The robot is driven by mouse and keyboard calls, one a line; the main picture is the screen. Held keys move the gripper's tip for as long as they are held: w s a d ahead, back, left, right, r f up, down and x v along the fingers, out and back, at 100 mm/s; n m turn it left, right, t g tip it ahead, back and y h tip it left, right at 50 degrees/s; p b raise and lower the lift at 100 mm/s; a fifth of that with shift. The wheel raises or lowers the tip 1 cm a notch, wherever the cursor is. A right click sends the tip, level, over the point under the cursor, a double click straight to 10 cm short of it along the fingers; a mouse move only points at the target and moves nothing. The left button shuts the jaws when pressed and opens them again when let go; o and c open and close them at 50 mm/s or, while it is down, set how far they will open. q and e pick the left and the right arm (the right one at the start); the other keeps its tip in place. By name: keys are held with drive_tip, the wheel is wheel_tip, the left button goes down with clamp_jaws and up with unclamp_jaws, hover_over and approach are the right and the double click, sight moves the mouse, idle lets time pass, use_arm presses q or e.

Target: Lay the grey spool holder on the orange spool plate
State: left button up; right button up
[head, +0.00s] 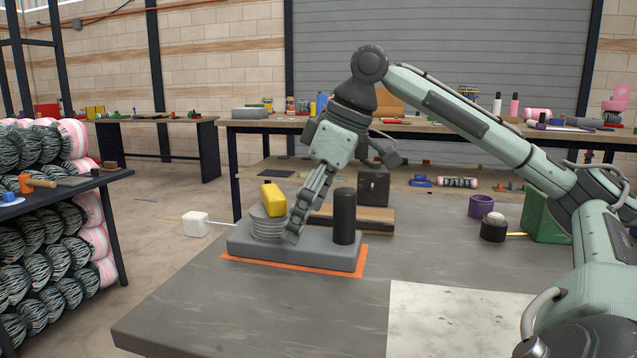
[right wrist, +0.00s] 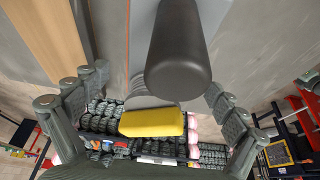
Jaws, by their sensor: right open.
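The grey spool holder (head: 300,250) is a long base bearing a ribbed grey spool (head: 266,226), a yellow block (head: 273,200) and an upright black cylinder (head: 345,216). It lies on the orange spool plate (head: 290,267), whose rim shows along the front and right. The far edge is hidden. My right gripper (head: 292,234) points down at the holder, between spool and cylinder; I cannot tell whether it touches. In the right wrist view its fingers (right wrist: 155,84) are spread apart, with the black cylinder (right wrist: 178,55) and yellow block (right wrist: 152,123) showing between them. My left gripper is out of view.
A wooden board (head: 365,218) and a dark box (head: 373,186) stand behind the holder. A purple ring (head: 481,206), a dark pot (head: 493,231) and a green box (head: 541,222) stand at right. The grey table (head: 270,310) is clear in front, beside a pale sheet (head: 450,318).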

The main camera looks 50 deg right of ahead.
drive_tip(key=v, duration=0.9)
drive_tip(key=shift+r, duration=0.35)
drive_tip(key=shift+s, duration=0.1)
idle(0.6)
